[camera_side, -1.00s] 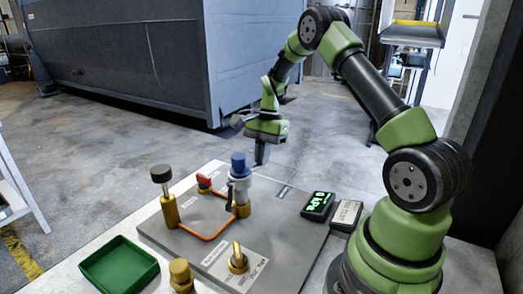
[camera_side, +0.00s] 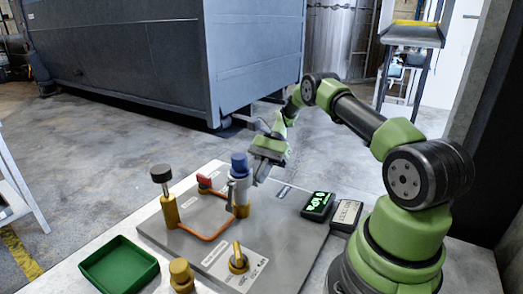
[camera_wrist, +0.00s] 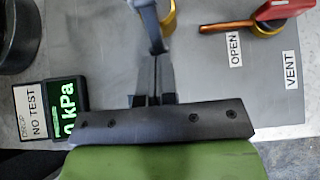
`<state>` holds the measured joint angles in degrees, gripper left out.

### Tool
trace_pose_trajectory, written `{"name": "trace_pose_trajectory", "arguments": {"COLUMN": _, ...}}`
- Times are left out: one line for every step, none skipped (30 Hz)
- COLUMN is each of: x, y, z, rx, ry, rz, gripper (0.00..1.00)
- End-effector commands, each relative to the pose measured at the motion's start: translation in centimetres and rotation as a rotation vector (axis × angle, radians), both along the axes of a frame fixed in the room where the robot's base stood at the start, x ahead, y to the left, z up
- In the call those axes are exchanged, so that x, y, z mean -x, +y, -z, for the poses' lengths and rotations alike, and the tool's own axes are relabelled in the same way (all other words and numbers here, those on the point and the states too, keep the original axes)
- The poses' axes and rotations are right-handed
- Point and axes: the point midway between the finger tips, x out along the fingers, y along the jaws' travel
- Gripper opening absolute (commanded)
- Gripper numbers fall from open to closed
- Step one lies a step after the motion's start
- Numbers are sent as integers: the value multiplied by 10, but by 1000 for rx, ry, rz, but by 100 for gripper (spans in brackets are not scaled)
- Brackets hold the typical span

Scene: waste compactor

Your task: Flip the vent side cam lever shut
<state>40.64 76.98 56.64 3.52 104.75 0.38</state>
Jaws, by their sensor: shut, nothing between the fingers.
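The blue-capped grey coupling (camera_side: 239,172) stands upright on a brass fitting on the grey board in the side view. My gripper (camera_side: 261,180) is low at its right side, shut and empty. In the wrist view the shut fingers (camera_wrist: 153,72) point at a grey lever-like arm (camera_wrist: 149,28), with brass (camera_wrist: 169,22) just behind it. They overlap its lower end; I cannot tell whether they touch. The coupling's cam levers are too small and partly hidden in the side view to tell their angle. A red valve handle (camera_wrist: 284,9) sits near the VENT label (camera_wrist: 291,69).
The board (camera_side: 285,235) also carries a black-knobbed brass post (camera_side: 168,205), the red handle (camera_side: 204,180), copper pipe and a brass valve (camera_side: 238,260). A green-digit gauge (camera_side: 318,205) and tag (camera_side: 346,214) lie right. A green tray (camera_side: 120,266) is front left.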

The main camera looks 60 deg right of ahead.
Motion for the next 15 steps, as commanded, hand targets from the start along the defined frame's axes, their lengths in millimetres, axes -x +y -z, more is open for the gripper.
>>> {"name": "trace_pose_trajectory", "arguments": {"x": 0, "y": 0, "z": 0, "rx": 1, "ry": -1, "rz": 1, "gripper": 0}}
{"name": "trace_pose_trajectory", "arguments": {"x": 0, "y": 0, "z": 0, "rx": 1, "ry": -1, "rz": 1, "gripper": 0}}
{"name": "trace_pose_trajectory", "arguments": {"x": 0, "y": 0, "z": 0, "rx": 1, "ry": -1, "rz": 1, "gripper": 0}}
{"name": "trace_pose_trajectory", "arguments": {"x": 0, "y": 0, "z": -1, "rx": 1, "ry": -1, "rz": 1, "gripper": 0}}
{"name": "trace_pose_trajectory", "arguments": {"x": 0, "y": 0, "z": -1, "rx": 1, "ry": -1, "rz": 1, "gripper": 0}}
{"name": "trace_pose_trajectory", "arguments": {"x": 0, "y": 0, "z": -2, "rx": 1, "ry": -1, "rz": 1, "gripper": 0}}
{"name": "trace_pose_trajectory", "arguments": {"x": 0, "y": 0, "z": -3, "rx": 2, "ry": -1, "rz": 1, "gripper": 0}}
{"name": "trace_pose_trajectory", "arguments": {"x": 0, "y": 0, "z": -4, "rx": 2, "ry": -1, "rz": 1, "gripper": 0}}
{"name": "trace_pose_trajectory", "arguments": {"x": 0, "y": 0, "z": -6, "rx": 2, "ry": -1, "rz": 1, "gripper": 0}}
{"name": "trace_pose_trajectory", "arguments": {"x": 0, "y": 0, "z": -7, "rx": 2, "ry": -1, "rz": 1, "gripper": 0}}
{"name": "trace_pose_trajectory", "arguments": {"x": 0, "y": 0, "z": -9, "rx": 2, "ry": -1, "rz": 1, "gripper": 0}}
{"name": "trace_pose_trajectory", "arguments": {"x": 0, "y": -1, "z": -11, "rx": 2, "ry": -1, "rz": 1, "gripper": 0}}
{"name": "trace_pose_trajectory", "arguments": {"x": 0, "y": -1, "z": -12, "rx": 3, "ry": -1, "rz": 2, "gripper": 0}}
{"name": "trace_pose_trajectory", "arguments": {"x": 0, "y": -1, "z": -14, "rx": 3, "ry": -2, "rz": 1, "gripper": 0}}
{"name": "trace_pose_trajectory", "arguments": {"x": 0, "y": -1, "z": -15, "rx": 3, "ry": -1, "rz": 1, "gripper": 0}}
